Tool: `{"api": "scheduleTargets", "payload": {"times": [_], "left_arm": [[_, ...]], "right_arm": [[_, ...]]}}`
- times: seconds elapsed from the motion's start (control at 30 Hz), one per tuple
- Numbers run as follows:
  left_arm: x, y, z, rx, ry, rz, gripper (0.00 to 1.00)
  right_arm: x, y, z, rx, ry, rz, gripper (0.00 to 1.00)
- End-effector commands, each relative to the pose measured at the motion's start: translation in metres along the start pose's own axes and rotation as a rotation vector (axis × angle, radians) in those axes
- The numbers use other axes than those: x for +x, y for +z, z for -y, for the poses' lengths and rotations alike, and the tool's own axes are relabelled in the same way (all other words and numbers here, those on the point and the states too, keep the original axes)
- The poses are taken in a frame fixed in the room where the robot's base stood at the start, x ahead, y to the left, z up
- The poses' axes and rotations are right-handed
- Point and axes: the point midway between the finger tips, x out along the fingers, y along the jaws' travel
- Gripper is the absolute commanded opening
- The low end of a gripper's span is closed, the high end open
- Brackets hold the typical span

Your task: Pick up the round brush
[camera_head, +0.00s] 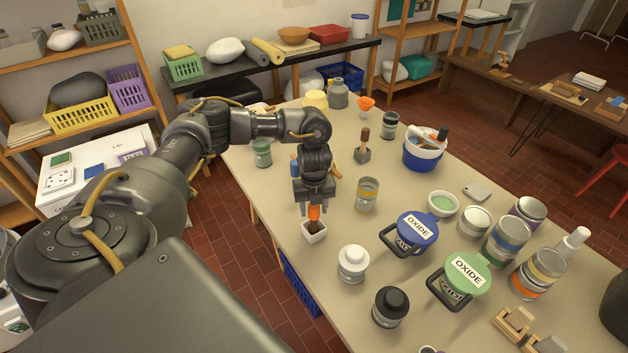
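A brush-like item with an orange upper part (314,213) and a dark brown lower part stands in a small white square pot (315,235) near the table's left edge. It looks like the round brush, though its top is hidden by my gripper. My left gripper (315,209) points down right above the pot. Its fingers are apart, one on each side of the orange part, with a small gap seeming to show. I cannot tell whether they touch it. My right gripper is not in view.
The table (300,265) holds a glass jar (367,195) to the right of the gripper, a white-lidded jar (353,263) in front, and a blue OXIDE tub (413,232). A blue-white bucket (424,150) with tools stands farther back. Bare tabletop surrounds the pot.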

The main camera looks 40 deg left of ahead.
Motion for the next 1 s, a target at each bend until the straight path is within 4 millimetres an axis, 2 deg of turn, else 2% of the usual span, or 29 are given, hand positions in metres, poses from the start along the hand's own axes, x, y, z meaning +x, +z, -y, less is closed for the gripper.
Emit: {"api": "scheduleTargets", "payload": {"times": [0.03,0.3,0.33,0.57,0.67,0.77,0.8,1.0], "left_arm": [[0.000,0.000,0.000,0.000,0.000,0.000,0.40],[0.000,0.000,0.000,0.000,0.000,0.000,0.05],[0.000,0.000,0.000,0.000,0.000,0.000,0.03],[-0.002,0.000,0.001,0.000,-0.002,0.000,0.03],[-0.010,0.000,0.001,0.002,-0.003,0.000,0.02],[-0.026,0.001,0.001,0.003,-0.005,0.003,0.02],[-0.038,0.001,0.002,0.003,-0.005,0.005,0.02],[-0.074,0.001,0.001,0.002,-0.004,0.004,0.02]], "right_arm": [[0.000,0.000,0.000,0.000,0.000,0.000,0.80],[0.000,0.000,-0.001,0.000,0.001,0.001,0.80],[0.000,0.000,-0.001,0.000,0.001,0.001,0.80],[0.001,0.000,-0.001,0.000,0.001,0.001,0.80],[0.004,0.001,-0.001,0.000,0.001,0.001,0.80],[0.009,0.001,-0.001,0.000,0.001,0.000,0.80],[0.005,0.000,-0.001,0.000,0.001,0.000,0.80],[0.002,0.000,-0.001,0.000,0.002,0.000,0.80]]}}
